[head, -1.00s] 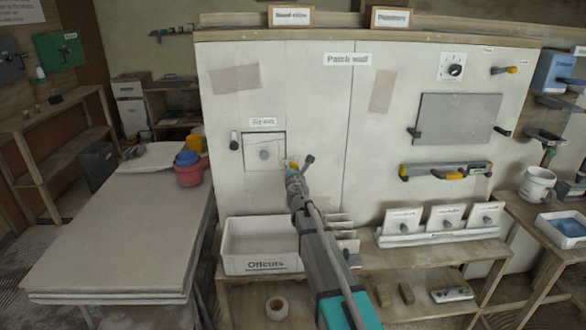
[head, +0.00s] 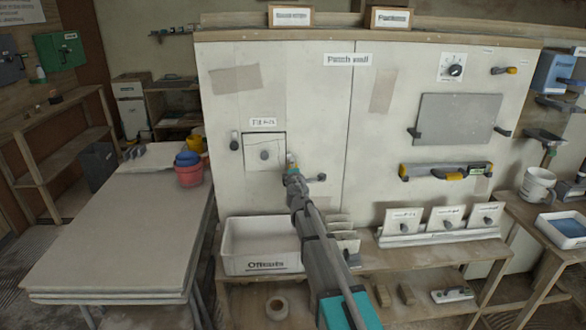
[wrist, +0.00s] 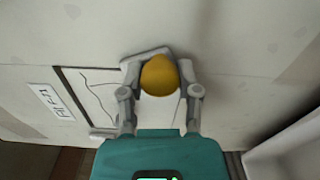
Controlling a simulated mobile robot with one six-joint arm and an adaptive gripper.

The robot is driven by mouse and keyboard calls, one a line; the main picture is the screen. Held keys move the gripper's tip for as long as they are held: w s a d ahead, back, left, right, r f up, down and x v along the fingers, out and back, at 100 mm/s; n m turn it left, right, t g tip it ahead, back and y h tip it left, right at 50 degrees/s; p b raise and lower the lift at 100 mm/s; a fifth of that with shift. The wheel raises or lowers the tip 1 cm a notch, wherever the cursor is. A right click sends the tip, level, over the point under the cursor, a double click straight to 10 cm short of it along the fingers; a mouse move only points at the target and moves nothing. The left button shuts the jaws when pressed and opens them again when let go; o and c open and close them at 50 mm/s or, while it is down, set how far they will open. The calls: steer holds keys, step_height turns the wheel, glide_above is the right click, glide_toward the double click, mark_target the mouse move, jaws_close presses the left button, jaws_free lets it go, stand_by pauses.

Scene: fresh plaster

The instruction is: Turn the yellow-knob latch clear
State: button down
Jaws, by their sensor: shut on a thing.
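The yellow knob (wrist: 159,76) sits between my fingertips in the wrist view, with a finger on each side of it. My gripper (wrist: 160,82) is shut on it, in front of the patch wall. In the head view my gripper (head: 291,168) is at the right edge of the square hatch panel (head: 264,152), and it hides most of the latch. The panel has a grey knob in its middle and thin crack lines, which also show in the wrist view (wrist: 100,92). The latch bar is largely hidden behind my fingers, so I cannot tell its angle.
A dark-knobbed latch (head: 234,141) is left of the panel. The white Offcuts box (head: 261,262) stands below on the low bench (head: 380,262). A long level (head: 446,170) and a grey board (head: 459,119) are on the wall to the right. A board stack (head: 120,225) lies left.

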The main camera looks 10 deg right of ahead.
steer(key=shift+m, duration=2.2)
steer(key=shift+c, duration=1.5)
jaws_free()
steer(key=shift+s, duration=0.1)
steer(key=s, duration=1.1)
steer(key=shift+s+a, duration=0.2)
steer(key=shift+s, duration=0.2)
steer(key=shift+d, duration=0.1)
